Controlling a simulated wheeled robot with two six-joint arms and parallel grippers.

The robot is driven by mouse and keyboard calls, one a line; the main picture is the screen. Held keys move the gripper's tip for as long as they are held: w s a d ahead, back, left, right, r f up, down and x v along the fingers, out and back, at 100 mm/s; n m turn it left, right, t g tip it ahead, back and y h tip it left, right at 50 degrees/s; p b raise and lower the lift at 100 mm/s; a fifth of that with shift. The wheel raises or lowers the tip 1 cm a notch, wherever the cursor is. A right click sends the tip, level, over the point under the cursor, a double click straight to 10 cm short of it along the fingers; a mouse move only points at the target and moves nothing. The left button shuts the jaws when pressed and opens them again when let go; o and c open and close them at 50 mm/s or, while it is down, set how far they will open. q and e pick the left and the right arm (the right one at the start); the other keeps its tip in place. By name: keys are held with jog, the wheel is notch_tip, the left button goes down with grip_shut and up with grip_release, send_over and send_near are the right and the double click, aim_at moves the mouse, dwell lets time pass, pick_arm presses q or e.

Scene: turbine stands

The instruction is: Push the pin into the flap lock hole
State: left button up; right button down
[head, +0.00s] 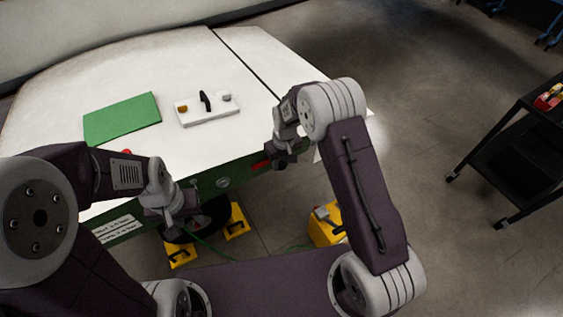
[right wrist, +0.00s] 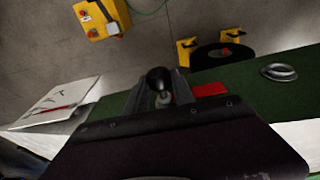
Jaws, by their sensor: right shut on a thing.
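My right gripper (head: 280,160) is at the green front edge of the white wing-like panel, close to a red patch (head: 259,165). In the right wrist view its fingers (right wrist: 161,92) are shut on a pin with a black round knob (right wrist: 159,78); a short pale part shows below the knob. The pin's far end is hidden, and I cannot make out the lock hole or whether the pin is in it. The red patch (right wrist: 210,90) is just right of the fingers there. My left gripper (head: 172,218) hangs in front of the panel's edge, away from the pin; its jaws are unclear.
The white panel (head: 60,75) carries a green mat (head: 122,118) and a white tray (head: 207,117) with small parts. A round metal fitting (right wrist: 279,72) sits on the green edge. Yellow blocks (head: 326,224) stand on the floor below. A black cart (head: 515,150) is at right.

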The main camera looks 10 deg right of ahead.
jog(key=shift+w+a+r, duration=0.1)
jog(key=shift+w+r, duration=0.1)
jog(key=shift+w, duration=0.15)
jog(key=c, duration=1.2)
grip_release()
jog(key=shift+c, duration=0.2)
jog(key=shift+o, duration=1.2)
jog(key=shift+w, duration=0.1)
jog(key=shift+a+f, duration=0.1)
jog(key=shift+f, duration=0.1)
jog(key=shift+o, duration=0.8)
jog(key=shift+r, duration=0.1)
